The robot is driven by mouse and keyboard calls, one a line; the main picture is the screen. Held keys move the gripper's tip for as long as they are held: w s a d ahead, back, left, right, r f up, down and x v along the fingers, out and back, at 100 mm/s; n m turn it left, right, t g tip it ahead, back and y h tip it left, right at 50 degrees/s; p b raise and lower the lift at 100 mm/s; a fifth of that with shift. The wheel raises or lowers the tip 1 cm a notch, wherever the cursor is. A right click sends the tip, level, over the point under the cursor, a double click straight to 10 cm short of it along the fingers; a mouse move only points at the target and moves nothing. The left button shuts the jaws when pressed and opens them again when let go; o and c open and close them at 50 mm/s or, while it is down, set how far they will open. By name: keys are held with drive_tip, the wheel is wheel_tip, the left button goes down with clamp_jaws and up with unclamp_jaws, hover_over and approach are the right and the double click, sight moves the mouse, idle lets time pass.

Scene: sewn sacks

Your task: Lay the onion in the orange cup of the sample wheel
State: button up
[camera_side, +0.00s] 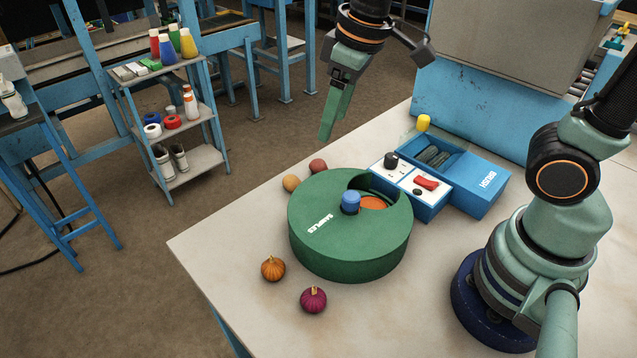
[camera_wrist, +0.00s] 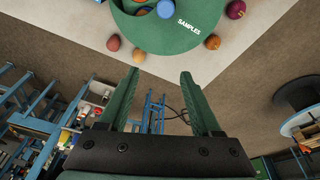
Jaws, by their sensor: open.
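The sample wheel (camera_side: 340,235) is a green round drum marked SAMPLES, with a blue knob (camera_side: 351,202) on top. An orange cup (camera_side: 374,203) shows through its lid opening. A ribbed purple onion-like ball (camera_side: 313,299) with a pale tip lies in front of the wheel. A similar ribbed orange ball (camera_side: 273,268) lies left of it; I cannot tell for sure which one is the onion. In the wrist view the purple ball (camera_wrist: 235,9) and orange ball (camera_wrist: 212,42) lie beside the wheel. My gripper (camera_side: 330,132) is open and empty, raised behind the wheel.
A reddish ball (camera_side: 318,166) and a tan ball (camera_side: 291,183) lie behind the wheel. A blue box with a control panel (camera_side: 430,185) stands close at its right. The table's left edge (camera_side: 205,290) is near the ribbed balls. The front tabletop is bare.

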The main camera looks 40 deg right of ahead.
drive_tip(key=w+a+f+n+g, duration=0.25)
drive_tip(key=a+f, duration=0.25)
drive_tip(key=a, duration=0.3)
drive_tip(key=n+g+h, duration=0.1)
drive_tip(key=n+g, duration=0.1)
drive_tip(key=n, duration=0.2)
approach(274, 260)
drive_tip(key=shift+t, duration=0.25)
drive_tip(key=f, duration=0.3)
drive_tip(key=s+f, duration=0.1)
drive_tip(key=f, duration=0.6)
drive_tip(key=shift+s+d+f, duration=0.2)
drive_tip(key=shift+s+f, duration=0.1)
drive_tip(key=shift+f, duration=0.05)
clamp_jaws()
